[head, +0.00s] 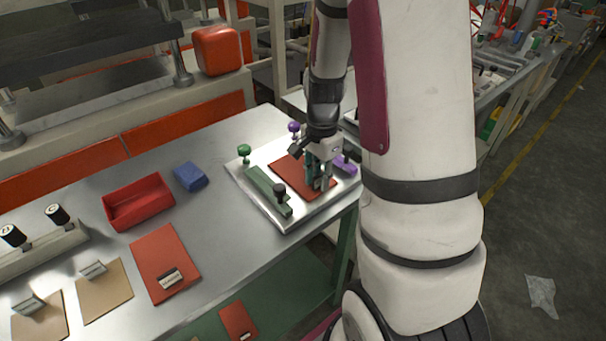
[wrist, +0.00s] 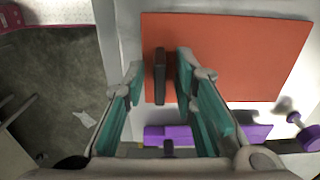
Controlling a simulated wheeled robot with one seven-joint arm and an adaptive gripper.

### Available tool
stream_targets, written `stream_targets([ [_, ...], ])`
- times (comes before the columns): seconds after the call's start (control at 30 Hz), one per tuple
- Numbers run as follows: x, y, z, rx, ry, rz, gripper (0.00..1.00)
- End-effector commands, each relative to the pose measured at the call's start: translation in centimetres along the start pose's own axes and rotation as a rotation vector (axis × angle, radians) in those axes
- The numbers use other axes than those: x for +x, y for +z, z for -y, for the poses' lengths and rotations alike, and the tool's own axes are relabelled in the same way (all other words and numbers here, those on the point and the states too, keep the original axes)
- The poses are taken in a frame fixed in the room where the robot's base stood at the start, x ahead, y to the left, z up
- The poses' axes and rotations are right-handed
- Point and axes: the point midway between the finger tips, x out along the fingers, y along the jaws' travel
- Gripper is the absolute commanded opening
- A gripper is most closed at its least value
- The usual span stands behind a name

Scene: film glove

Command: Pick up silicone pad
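A flat orange-red silicone pad (head: 293,168) lies on a metal fixture plate (head: 262,206), between a green bar and a purple bar. In the wrist view the pad (wrist: 245,55) fills the upper right and carries a dark upright tab (wrist: 159,75). My gripper (head: 319,186) points down over the near right part of the pad. In the wrist view its fingertips (wrist: 158,72) stand apart on either side of the tab, with gaps on both sides. The gripper is open and holds nothing. My arm hides part of the plate's right side.
The green bar (head: 265,188) and purple bar (head: 345,165) have upright knobs near my gripper. A blue block (head: 190,176), red bin (head: 139,203) and another red pad (head: 160,250) lie left on the metal table. The table edge is close to the plate.

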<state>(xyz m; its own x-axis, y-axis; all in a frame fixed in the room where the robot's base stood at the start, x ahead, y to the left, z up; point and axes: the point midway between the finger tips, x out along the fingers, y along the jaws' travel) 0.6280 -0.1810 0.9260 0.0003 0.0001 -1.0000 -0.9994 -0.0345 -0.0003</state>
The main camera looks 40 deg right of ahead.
Motion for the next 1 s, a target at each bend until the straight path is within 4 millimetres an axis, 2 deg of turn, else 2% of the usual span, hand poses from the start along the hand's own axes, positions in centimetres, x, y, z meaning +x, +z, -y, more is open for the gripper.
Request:
stream_targets([
  [0.03, 0.0, 0.0, 0.0, 0.000, 0.000, 0.000, 0.08],
  [0.07, 0.0, 0.0, 0.0, 0.000, 0.000, 0.000, 0.01],
  [0.1, 0.0, 0.0, 0.0, 0.000, 0.000, 0.000, 0.00],
  [0.53, -0.6, 0.0, 0.1, 0.000, -0.001, -0.001, 0.00],
  [0.67, -2.5, 0.0, 0.1, 0.000, -0.005, -0.002, 0.00],
  [1.0, -8.6, 0.0, 0.1, 0.000, -0.004, -0.001, 0.00],
])
